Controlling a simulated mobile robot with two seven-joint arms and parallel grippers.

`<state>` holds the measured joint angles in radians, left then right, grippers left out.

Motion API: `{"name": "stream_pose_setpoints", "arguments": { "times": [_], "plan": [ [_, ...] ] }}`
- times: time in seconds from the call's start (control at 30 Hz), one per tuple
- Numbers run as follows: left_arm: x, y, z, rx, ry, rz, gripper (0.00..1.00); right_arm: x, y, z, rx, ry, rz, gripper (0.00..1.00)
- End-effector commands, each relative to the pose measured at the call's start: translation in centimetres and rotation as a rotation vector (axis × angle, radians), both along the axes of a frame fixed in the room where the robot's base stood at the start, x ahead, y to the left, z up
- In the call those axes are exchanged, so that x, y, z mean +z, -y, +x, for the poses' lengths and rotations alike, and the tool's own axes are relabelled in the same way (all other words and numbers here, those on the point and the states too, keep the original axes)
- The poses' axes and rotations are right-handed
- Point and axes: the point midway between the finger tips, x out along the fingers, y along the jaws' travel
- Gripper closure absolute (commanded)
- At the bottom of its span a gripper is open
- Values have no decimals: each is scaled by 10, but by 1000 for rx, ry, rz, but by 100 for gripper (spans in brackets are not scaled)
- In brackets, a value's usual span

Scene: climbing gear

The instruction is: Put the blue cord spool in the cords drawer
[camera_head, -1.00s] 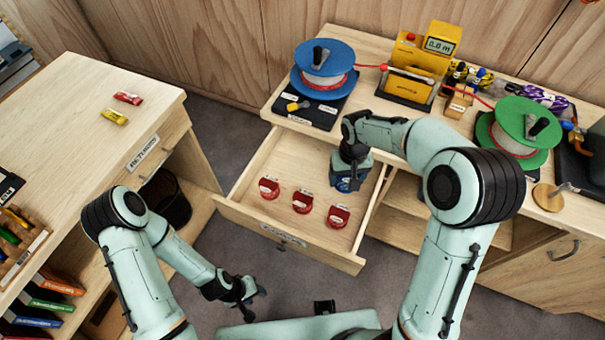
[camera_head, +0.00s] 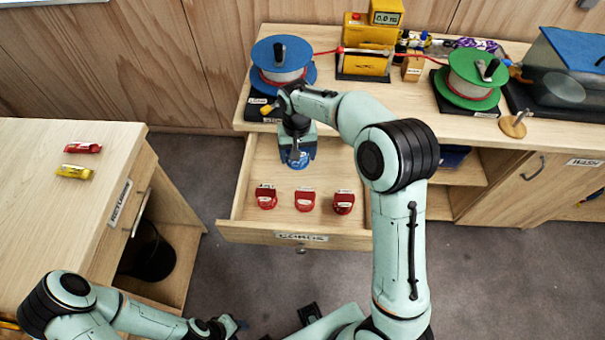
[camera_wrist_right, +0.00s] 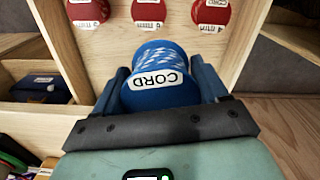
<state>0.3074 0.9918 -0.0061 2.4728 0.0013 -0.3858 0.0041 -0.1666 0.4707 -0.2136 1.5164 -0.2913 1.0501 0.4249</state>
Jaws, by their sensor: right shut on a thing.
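My right gripper (camera_head: 298,150) is shut on the blue cord spool (camera_head: 297,161), inside the outline of the open cords drawer (camera_head: 302,237). They are behind the row of red spools, and I cannot tell whether the spool touches the drawer floor. The right wrist view shows the blue spool (camera_wrist_right: 160,78), with patterned blue-white cord and a "CORD" label, between the dark fingers. Three red spools (camera_head: 266,196) (camera_head: 305,199) (camera_head: 343,202) stand near the drawer's front. My left gripper (camera_head: 230,325) is low at the bottom, away from the drawer; its jaw opening is unclear.
The counter above the drawer holds a large blue reel (camera_head: 282,62), a yellow meter device (camera_head: 368,45) and a green reel (camera_head: 472,78). A left table (camera_head: 60,180) carries red and yellow packets. The drawer's back left floor looks bare.

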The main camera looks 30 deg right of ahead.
Motion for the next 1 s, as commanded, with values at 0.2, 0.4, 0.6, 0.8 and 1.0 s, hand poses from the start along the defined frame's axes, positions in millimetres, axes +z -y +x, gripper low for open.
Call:
{"name": "stream_pose_setpoints", "arguments": {
  "times": [0.2,0.4,0.6,0.8,1.0],
  "plan": [
    [-22,0,-16,-1,-18,-1,57,1,40,13,-198,3,2,60],
    [-26,0,-19,-1,-21,-1,57,-32,44,14,-220,-3,3,60],
    [-31,0,-21,-1,-24,-1,57,-86,44,14,-218,-2,2,60],
    [-32,0,-22,-1,-24,-1,57,-132,44,14,-218,0,3,60],
    [-32,0,-22,-1,-24,-1,57,-150,44,15,-218,4,2,60]
  ]
}}
